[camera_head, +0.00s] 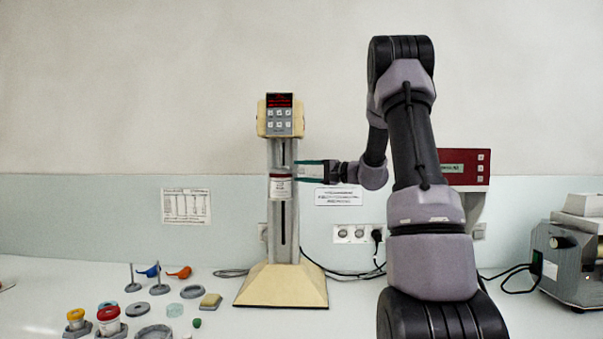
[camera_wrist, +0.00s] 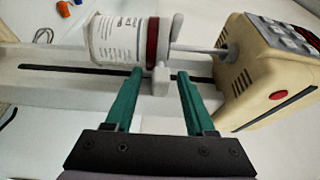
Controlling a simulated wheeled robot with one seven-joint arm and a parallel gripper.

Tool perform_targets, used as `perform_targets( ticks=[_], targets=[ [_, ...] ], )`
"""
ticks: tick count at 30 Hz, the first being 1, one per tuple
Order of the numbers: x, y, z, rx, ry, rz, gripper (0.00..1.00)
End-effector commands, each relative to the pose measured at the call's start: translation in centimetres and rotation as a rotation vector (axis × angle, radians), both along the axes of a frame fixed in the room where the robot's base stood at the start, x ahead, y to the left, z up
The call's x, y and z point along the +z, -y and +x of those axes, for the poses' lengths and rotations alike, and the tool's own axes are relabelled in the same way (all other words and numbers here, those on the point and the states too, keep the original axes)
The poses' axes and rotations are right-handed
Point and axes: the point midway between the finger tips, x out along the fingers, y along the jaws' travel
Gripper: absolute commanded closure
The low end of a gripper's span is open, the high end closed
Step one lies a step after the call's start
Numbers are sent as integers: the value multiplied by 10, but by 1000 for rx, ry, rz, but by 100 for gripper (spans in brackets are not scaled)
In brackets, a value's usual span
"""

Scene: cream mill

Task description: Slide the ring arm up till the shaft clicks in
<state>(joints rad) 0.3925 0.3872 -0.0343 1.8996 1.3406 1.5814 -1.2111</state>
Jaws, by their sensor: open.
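The cream mill stands upright, with a cream head (camera_head: 279,118) on a grey slotted column (camera_head: 283,230). A white labelled jar (camera_head: 281,190) with a dark red lid is held in front of the column, below the head; it also shows in the wrist view (camera_wrist: 115,40). A thin shaft (camera_wrist: 205,49) spans the gap between the head and the pale piece beside the lid. I cannot tell whether it is seated. The ring arm's pale block (camera_wrist: 160,82) lies between my gripper's green fingers (camera_wrist: 160,72). My gripper is open, reaching in from the right in the head view (camera_head: 298,170).
Jars, stands and small dishes (camera_head: 135,310) cover the bench at left. A red panelled device (camera_head: 463,165) is behind my arm, and a grey machine (camera_head: 568,260) stands far right. Cables (camera_head: 340,272) run behind the mill's cream base (camera_head: 282,285).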

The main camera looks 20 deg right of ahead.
Motion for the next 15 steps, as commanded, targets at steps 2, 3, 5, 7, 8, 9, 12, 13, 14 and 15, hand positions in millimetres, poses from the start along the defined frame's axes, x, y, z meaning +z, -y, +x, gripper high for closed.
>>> perform_targets(
  ticks=[2,3,5,7,8,9,12,13,14,15],
  targets=[
    [0,-3,2,0,0,-1,45],
    [0,-3,3,0,0,-1,45],
    [0,-3,3,0,0,-1,45],
    [0,-3,3,0,0,-1,45],
    [0,-3,3,0,0,-1,45],
    [0,-3,3,0,0,-1,45],
    [0,-3,3,0,-1,-1,76],
    [0,-3,3,0,-1,-1,87],
    [0,-3,3,0,-1,-1,99],
    [0,-3,3,0,1,-1,100]
  ],
)
